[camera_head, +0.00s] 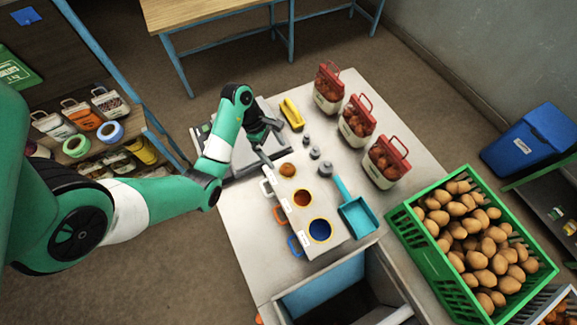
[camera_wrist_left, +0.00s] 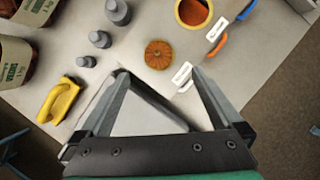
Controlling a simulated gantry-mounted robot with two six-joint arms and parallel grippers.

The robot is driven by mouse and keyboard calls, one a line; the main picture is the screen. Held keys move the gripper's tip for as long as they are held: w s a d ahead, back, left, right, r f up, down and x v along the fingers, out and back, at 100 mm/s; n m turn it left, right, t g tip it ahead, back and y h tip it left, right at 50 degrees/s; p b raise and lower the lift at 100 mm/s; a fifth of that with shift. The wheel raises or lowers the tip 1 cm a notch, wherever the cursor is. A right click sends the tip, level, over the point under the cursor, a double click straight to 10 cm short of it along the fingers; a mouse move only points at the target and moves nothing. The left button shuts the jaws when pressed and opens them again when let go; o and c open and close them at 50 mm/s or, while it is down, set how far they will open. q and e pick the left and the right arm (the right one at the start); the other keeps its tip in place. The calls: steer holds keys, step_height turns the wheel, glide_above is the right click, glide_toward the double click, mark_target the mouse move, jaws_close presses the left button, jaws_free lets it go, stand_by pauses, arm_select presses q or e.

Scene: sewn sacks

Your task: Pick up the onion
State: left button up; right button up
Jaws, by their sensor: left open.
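The onion (camera_head: 287,170) is a small round orange-brown thing at the far end of a white board (camera_head: 332,215) with round openings. It also shows in the left wrist view (camera_wrist_left: 159,54), just beyond and between my fingertips. My left gripper (camera_head: 264,156) is open and empty, a short way to the upper left of the onion in the head view. Its two fingers spread wide in the left wrist view (camera_wrist_left: 160,75), and neither touches the onion. My right gripper is not in view.
Grey weights (camera_head: 315,153) and a yellow-handled tool (camera_head: 292,114) lie nearby. A blue scoop (camera_head: 356,214) is right of the board. Red-topped sacks (camera_head: 357,122) line the table's far right. A green crate (camera_head: 421,251) of brown produce stands at right.

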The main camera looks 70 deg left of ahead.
mark_target(285, 165)
arm_select(q)
steer(key=x, duration=0.4)
steer(key=shift+d+f, duration=0.1)
steer(key=shift+f, duration=0.15)
steer(key=shift+x, duration=2.75)
steer(key=shift+w, duration=0.1)
steer(key=shift+c, duration=0.2)
steer(key=shift+r, duration=0.1)
jaws_close()
